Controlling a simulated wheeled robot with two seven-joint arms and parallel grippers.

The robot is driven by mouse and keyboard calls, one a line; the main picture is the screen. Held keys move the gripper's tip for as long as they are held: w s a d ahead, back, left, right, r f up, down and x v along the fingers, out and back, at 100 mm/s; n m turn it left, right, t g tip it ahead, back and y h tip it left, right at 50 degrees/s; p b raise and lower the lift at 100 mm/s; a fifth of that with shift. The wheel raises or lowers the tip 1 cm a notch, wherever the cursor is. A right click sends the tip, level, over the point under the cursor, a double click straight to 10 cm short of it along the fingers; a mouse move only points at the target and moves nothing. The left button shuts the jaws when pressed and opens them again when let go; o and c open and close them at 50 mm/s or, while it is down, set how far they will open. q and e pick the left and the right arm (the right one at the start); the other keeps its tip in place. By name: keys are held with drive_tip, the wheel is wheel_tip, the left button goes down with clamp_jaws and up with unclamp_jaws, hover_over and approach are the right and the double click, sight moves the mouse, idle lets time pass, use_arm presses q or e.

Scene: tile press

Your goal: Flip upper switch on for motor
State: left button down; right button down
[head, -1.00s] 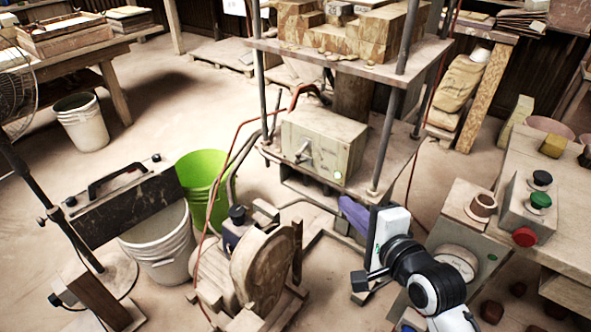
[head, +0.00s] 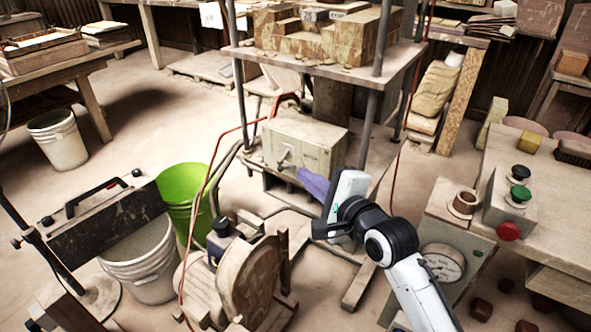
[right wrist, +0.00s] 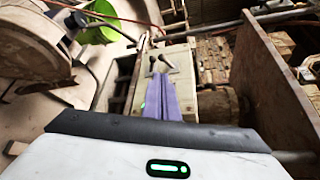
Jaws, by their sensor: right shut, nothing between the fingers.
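The grey switch box (head: 318,143) stands on the lower shelf of the press frame. A metal switch lever (head: 285,158) sticks out of its front face. The right wrist view shows the box (right wrist: 180,52) with what look like two small levers (right wrist: 160,63) close together; I cannot tell which is the upper one. My right gripper (head: 302,175), with purple fingers, is shut and empty. Its tips point at the front face, just right of and below the lever in the head view. The fingers (right wrist: 163,80) end close to the levers; contact cannot be told. My left gripper is out of view.
Uprights and a red hose surround the box, under a shelf with wooden blocks (head: 330,40). A green bucket (head: 183,190) and a white bucket (head: 145,260) stand at left. A button box (head: 510,205) sits on the right bench.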

sight(289, 149)
drive_tip(key=shift+b+x, duration=0.35)
drive_tip(key=shift+x, duration=2.45)
